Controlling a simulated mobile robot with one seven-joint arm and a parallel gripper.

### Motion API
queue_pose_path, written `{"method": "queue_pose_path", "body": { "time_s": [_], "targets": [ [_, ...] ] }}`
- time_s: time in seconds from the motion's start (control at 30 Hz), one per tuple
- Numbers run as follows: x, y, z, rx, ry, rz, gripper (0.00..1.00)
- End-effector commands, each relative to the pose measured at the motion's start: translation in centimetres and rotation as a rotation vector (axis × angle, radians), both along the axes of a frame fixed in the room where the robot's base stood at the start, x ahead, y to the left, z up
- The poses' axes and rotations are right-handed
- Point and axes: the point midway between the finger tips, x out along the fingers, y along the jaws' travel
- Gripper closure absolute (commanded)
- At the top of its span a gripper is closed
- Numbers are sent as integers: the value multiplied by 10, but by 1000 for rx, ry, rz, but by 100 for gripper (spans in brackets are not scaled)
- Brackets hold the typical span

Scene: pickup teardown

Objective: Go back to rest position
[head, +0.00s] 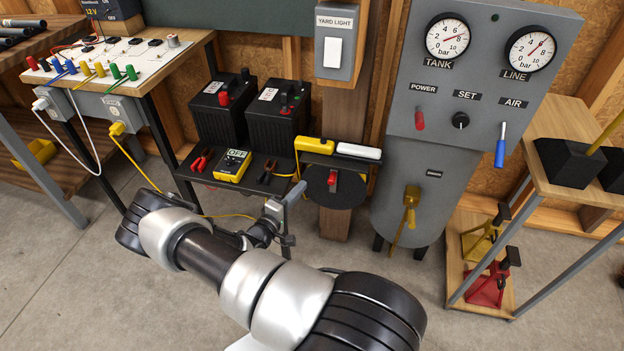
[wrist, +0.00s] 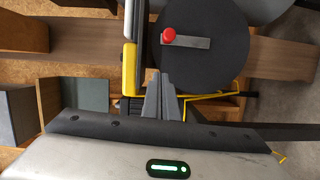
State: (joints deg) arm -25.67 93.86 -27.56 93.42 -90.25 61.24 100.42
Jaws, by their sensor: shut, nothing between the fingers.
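My gripper (head: 297,192) is shut and empty. In the head view it is at the end of my outstretched arm, in front of and a little left of a black round disc with a red-knobbed lever. In the wrist view the two grey fingers of my gripper (wrist: 163,82) are together, pointing toward the disc's lower left edge. Nothing is between them. My wrist hides part of the floor behind it.
The black disc (head: 320,193) hangs below a yellow device (head: 315,145). Left of it, a shelf holds a multimeter (head: 232,165) and two black batteries (head: 278,115). The grey gauge cabinet (head: 470,95) stands right. Clear floor (head: 80,270) lies at lower left.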

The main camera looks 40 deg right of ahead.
Motion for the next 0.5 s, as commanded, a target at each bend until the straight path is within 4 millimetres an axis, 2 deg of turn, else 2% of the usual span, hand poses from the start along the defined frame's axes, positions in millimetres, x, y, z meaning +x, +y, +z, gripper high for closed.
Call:
{"method": "queue_pose_path", "body": {
  "time_s": [0.03, 0.2, 0.5],
  "targets": [
    [-3, 10, 2, 0, 1, 4, 100],
    [-11, 28, 2, 1, 0, 2, 100],
    [-13, 34, 3, 2, -2, -2, 100]
  ]
}}
